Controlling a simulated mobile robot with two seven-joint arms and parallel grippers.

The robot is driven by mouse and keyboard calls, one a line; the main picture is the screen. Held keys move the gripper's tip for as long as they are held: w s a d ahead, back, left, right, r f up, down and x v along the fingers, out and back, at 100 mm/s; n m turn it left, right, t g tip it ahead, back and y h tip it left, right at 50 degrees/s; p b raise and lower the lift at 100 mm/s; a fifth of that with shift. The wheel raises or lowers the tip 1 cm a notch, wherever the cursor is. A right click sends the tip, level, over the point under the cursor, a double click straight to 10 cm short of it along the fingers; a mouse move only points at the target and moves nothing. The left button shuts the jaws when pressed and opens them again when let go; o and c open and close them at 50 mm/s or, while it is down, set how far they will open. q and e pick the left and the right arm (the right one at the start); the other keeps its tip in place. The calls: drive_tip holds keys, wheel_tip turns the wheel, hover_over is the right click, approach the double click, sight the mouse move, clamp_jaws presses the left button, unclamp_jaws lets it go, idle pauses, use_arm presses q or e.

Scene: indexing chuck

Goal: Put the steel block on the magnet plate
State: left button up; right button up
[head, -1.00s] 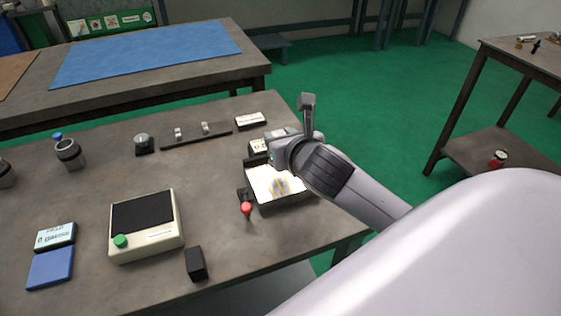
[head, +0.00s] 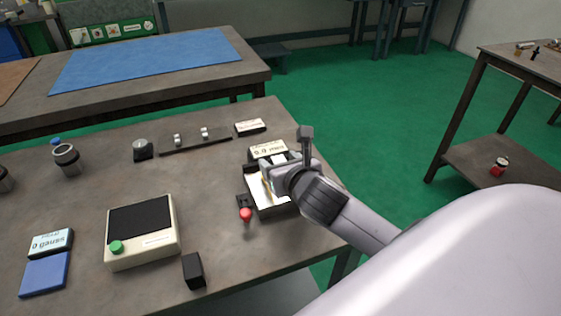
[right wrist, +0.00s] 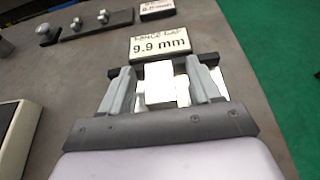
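My right gripper (head: 270,180) reaches down over a bright tray with dark walls (head: 275,212). In the right wrist view its two grey fingers (right wrist: 162,88) stand apart, with a pale block (right wrist: 158,80) between them. The block looks overexposed, and a strip of brightness shows between it and the fingers; I take it for the steel block. No part is labelled as the magnet plate: a beige unit with a black top (head: 141,216) and a green button stands at centre left, and a flat blue plate (head: 45,274) lies by a small readout. My left gripper is not in view.
A readout marked 9.9 mm (right wrist: 160,44) stands behind the tray. A red-knobbed lever (head: 246,214) is at its left. A black block (head: 194,271) stands at the table's front. Bare tabletop lies between the tray and the beige unit.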

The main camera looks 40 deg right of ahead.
drive_tip(key=shift+r, duration=0.2)
drive_tip(key=p+v, duration=0.3)
drive_tip(key=v, duration=0.9)
drive_tip(key=shift+s+a+f, duration=0.1)
drive_tip(key=shift+f, duration=0.05)
idle(0.4)
